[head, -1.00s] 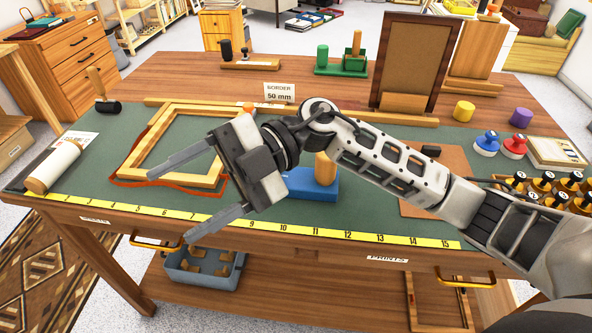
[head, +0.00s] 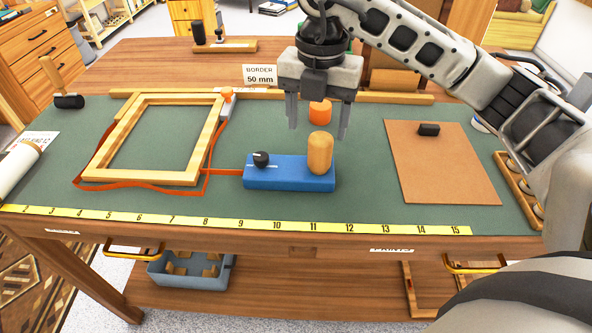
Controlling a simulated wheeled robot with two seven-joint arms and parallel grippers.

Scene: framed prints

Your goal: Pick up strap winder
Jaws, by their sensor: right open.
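The strap winder appears to be the blue block (head: 283,180) on the green mat. It has an upright wooden handle (head: 320,153) at its right end and a black knob (head: 261,159) on its left. An orange-red strap (head: 222,172) runs from its left side and around the wooden frame (head: 138,176). My right gripper (head: 318,122) is open, fingers pointing down, above and behind the wooden handle and apart from it. An orange cylinder (head: 320,112) shows between the fingers; its depth is hard to tell. My left gripper is not in view.
A brown board (head: 443,175) with a small black block (head: 429,130) lies at the right. A "BORDER 50 mm" card (head: 259,75) stands behind. A yellow ruler strip (head: 250,223) lines the front edge. The mat between winder and board is clear.

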